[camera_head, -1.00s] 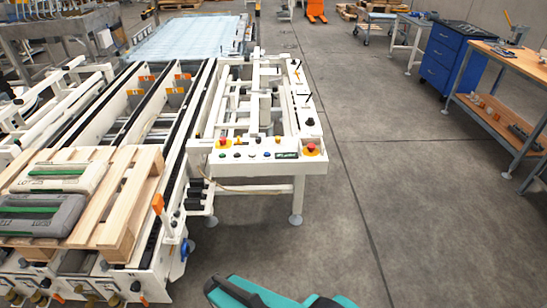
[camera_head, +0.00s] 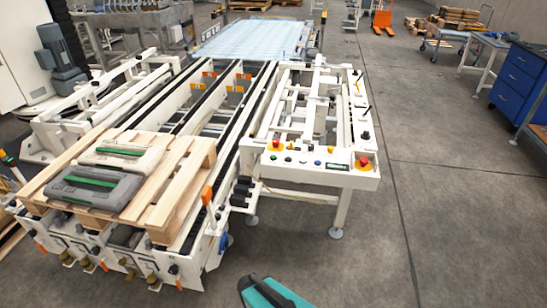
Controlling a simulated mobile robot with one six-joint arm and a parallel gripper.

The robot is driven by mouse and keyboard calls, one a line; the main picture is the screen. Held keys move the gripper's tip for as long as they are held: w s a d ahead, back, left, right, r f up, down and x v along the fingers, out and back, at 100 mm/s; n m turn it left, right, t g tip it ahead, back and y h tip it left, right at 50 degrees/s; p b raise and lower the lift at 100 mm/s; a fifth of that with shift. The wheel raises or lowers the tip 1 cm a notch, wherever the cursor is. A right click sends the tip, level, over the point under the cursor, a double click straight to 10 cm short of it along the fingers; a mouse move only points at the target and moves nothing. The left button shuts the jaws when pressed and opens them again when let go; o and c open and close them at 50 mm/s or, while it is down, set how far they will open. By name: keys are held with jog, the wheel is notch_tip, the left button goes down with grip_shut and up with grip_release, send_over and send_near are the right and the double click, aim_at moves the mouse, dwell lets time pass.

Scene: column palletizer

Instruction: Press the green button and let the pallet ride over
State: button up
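A white control panel (camera_head: 345,176) stands at the front of the white frame right of the conveyor. It carries a red mushroom button on yellow at each end and a row of small buttons between. One small button, seemingly the green button (camera_head: 288,159), sits near its left end; its colour is hard to tell. A wooden pallet (camera_head: 180,184) lies on the near end of the conveyor with a grey bag (camera_head: 95,187) and a pale bag (camera_head: 122,155) on it. A teal part of my arm shows at the bottom edge, apart from the panel. My gripper is not in view.
The conveyor rails (camera_head: 205,108) run back to a pale blue sheet-like surface (camera_head: 250,40). Blue drawers (camera_head: 518,78) stand at the right. The grey floor (camera_head: 440,200) right of the panel is clear.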

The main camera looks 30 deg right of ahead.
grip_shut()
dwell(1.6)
